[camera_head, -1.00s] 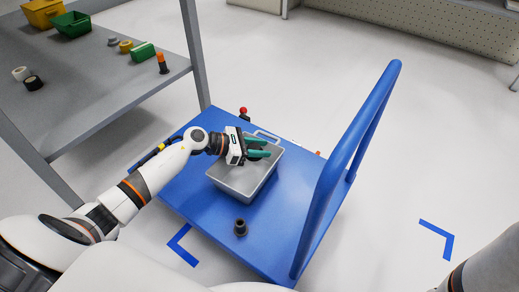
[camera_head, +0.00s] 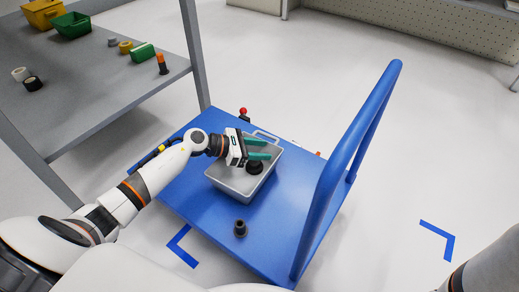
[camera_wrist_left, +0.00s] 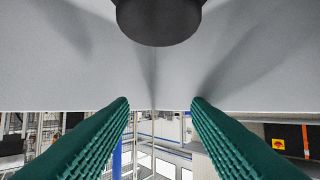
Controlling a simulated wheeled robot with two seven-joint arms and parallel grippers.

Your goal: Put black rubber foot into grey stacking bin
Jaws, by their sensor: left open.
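The grey stacking bin (camera_head: 232,185) stands on the blue cart. My left gripper (camera_head: 260,149) is over the bin, with its green fingers apart and nothing between them. The black rubber foot (camera_head: 255,168) is inside the bin area, just below the fingers in the head view. Whether it rests on the floor of the bin is hard to tell. A dark round part, which looks like the foot, shows at the top of the left wrist view (camera_wrist_left: 158,22), clear of the open fingertips (camera_wrist_left: 161,103). My right gripper is out of view.
A dark flanged part (camera_head: 240,228) stands on the blue cart (camera_head: 200,205) in front of the bin. The cart's blue handle (camera_head: 335,170) rises on the right. A grey shelf (camera_head: 95,95) at left holds a yellow bin (camera_head: 42,14), a green bin (camera_head: 72,25) and several small parts.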

